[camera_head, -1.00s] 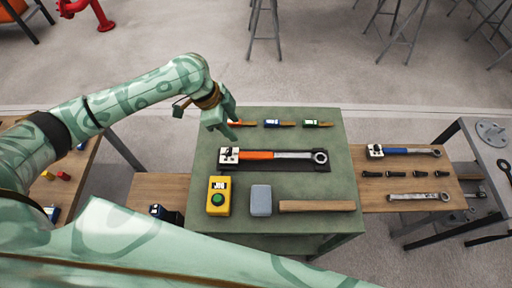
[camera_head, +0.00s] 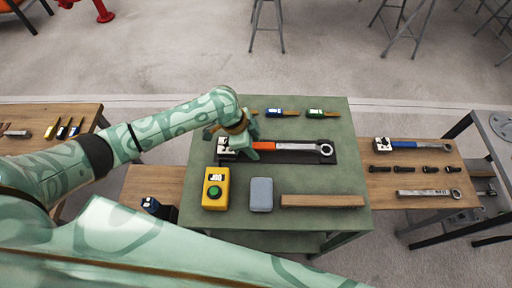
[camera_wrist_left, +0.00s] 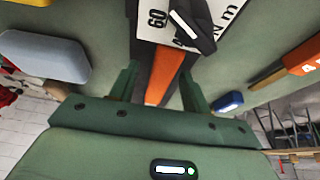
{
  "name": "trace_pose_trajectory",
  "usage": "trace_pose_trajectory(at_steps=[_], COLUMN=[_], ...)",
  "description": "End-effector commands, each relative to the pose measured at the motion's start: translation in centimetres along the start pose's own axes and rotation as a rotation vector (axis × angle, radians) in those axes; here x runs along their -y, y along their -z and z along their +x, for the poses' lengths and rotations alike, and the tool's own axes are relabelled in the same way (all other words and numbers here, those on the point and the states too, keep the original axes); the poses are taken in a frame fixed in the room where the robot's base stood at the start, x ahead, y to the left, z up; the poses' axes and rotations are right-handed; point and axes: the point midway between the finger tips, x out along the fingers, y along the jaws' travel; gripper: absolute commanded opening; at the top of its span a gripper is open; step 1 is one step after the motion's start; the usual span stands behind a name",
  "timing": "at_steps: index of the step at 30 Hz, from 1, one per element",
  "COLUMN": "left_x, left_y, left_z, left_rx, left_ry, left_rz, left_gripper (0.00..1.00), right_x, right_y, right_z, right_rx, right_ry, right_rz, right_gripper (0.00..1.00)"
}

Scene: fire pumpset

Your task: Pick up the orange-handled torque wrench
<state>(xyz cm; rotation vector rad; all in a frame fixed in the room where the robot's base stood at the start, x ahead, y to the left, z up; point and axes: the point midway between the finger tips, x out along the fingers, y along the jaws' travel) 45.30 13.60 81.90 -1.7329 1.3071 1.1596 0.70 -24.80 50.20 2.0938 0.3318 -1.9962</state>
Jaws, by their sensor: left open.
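The torque wrench (camera_head: 300,147) lies on a black mat (camera_head: 285,158) on the green table, its orange handle to the left and its ring head to the right. A white tag with black print sits at its handle end. My left gripper (camera_head: 243,150) is open over the handle, partly hiding it. In the left wrist view the orange handle (camera_wrist_left: 162,78) runs between the two open fingers of the left gripper (camera_wrist_left: 158,85), and the white tag shows beyond. I cannot tell whether the fingers touch the handle. My right gripper is not in view.
In front of the wrench stand a yellow box with a green button (camera_head: 215,189), a grey-blue block (camera_head: 261,194) and a wooden bar (camera_head: 322,201). Small coloured tools (camera_head: 281,113) lie behind. A blue-handled wrench (camera_head: 410,146) lies on the wooden bench at right.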

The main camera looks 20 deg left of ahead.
Motion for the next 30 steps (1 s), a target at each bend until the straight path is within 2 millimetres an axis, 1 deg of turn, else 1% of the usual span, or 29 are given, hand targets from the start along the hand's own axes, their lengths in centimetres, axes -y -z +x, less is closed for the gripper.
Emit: trace_pose_trajectory(at_steps=[4,5,6,8,9,10,18,22,26,28,29,30], left_x=[0.1,0.1,0.1,0.1,0.1,0.1,0.1,0.1,0.2,0.1,0.0,-0.6], left_y=[0.0,0.0,0.0,0.0,0.0,0.0,0.1,0.3,0.8,1.4,1.8,2.4], left_z=[-0.1,-0.1,-0.1,-0.1,-0.1,-0.1,-0.2,-0.8,-2.1,-3.4,-3.8,-4.3], left_rx=[0.0,0.0,0.0,0.0,0.0,0.0,-0.002,-0.002,-0.001,-0.002,-0.003,-0.004], left_ry=[0.002,0.002,0.002,0.002,0.002,0.002,0.003,0.004,0.006,0.005,0.005,0.003], left_rz=[0.0,0.0,0.0,0.0,0.0,0.0,0.0,0.001,0.002,0.003,0.004,0.005], left_gripper=[0.47,0.45,0.33,0.17,0.06,0.0,0.0,0.0,0.0,0.0,0.0,0.0], right_x=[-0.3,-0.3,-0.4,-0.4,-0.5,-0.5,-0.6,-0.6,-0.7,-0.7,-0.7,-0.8], right_y=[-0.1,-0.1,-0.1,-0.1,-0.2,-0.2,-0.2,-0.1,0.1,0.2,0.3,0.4], right_z=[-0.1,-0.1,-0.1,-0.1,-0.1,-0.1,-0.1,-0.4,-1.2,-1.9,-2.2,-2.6], right_rx=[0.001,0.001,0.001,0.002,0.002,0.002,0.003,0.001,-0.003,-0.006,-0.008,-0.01], right_ry=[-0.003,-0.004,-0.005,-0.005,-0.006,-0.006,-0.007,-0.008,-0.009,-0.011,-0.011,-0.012], right_rz=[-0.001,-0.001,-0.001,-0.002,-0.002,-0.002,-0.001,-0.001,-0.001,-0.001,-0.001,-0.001], right_gripper=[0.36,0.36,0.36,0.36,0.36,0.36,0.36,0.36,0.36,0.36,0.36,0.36])
